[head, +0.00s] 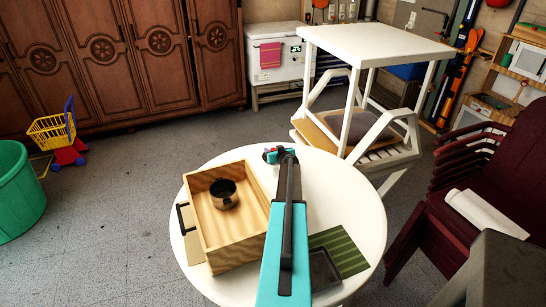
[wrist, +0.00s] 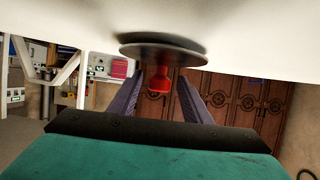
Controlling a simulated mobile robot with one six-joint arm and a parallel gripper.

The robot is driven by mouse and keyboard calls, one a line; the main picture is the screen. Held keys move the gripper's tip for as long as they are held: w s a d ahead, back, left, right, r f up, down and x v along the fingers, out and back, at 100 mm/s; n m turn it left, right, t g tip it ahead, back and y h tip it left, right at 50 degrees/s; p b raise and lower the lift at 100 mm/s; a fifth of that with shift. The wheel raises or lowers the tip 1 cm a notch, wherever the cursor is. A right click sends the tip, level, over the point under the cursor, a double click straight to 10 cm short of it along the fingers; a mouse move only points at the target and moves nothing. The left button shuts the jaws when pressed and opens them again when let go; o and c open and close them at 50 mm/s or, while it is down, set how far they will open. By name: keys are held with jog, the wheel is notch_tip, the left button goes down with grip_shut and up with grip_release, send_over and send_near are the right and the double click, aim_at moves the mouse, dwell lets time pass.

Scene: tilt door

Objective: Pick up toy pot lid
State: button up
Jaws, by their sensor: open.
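The toy pot lid (wrist: 160,52) is a dark, round disc with a red knob (wrist: 159,80). In the wrist view, which looks upside down, it lies against the white table top (wrist: 60,18). My gripper (wrist: 158,88) is open, and its two dark fingers stand on either side of the knob, with nothing visibly clamped. In the head view my gripper (head: 279,155) is low at the far edge of the round white table (head: 215,162). My arm and gripper largely hide the lid there. A small dark pot (head: 224,195) stands inside an open wooden box (head: 235,241).
The wooden box with a black handle (head: 184,218) is left of my arm. A dark tray (head: 323,268) and a green striped mat (head: 340,250) lie on its right. A taller white table (head: 370,42) stands behind, and maroon chairs (head: 465,200) stand at right.

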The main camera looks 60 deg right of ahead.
aim_at(273, 149)
grip_shut()
dwell(0.3)
jog(key=shift+r, duration=0.1)
jog(key=shift+r+b, duration=0.4)
jog(key=shift+r, duration=0.2)
jog(key=shift+r+b, duration=0.45)
jog(key=shift+r, duration=0.5)
jog(key=s+a+b, duration=0.2)
jog(key=s+a, duration=0.1)
jog(key=s, duration=0.1)
jog(key=s+a+r+b, duration=0.1)
jog(key=s+a+b, duration=0.1)
jog(key=s+a, duration=0.1)
jog(key=s+a+b, duration=0.2)
jog(key=s+a, duration=0.1)
jog(key=s, duration=0.3)
jog(key=shift+a+r, duration=0.3)
jog(key=shift+r, duration=0.05)
jog(key=shift+w, duration=0.1)
